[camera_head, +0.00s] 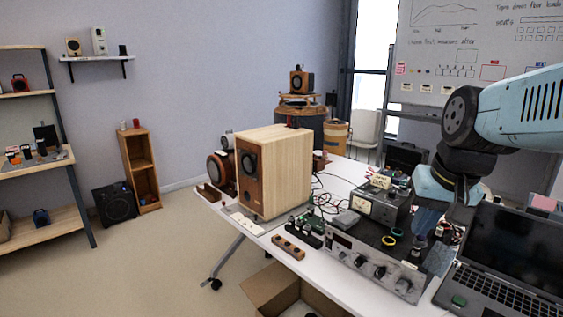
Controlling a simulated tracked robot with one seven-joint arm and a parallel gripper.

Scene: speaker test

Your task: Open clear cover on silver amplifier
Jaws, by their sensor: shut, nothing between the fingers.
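The silver amplifier (345,255) lies near the front edge of the white table, with dark knobs along its front panel. Its top is dark, with a yellow ring on it. A clear cover cannot be made out for certain; a greyish see-through patch (440,258) shows at the amplifier's right end. My gripper (421,241) comes down from the right and is shut and empty, over the right rear part of the amplifier. Whether its tips touch anything cannot be told. My arm hides part of the area behind.
An open laptop (510,245) stands close on the right. A meter box (382,208) with cables is behind the amplifier. A large wooden speaker (285,170) stands to the left. A small wooden block (288,247) and circuit boards lie between. An open cardboard box (275,287) is on the floor.

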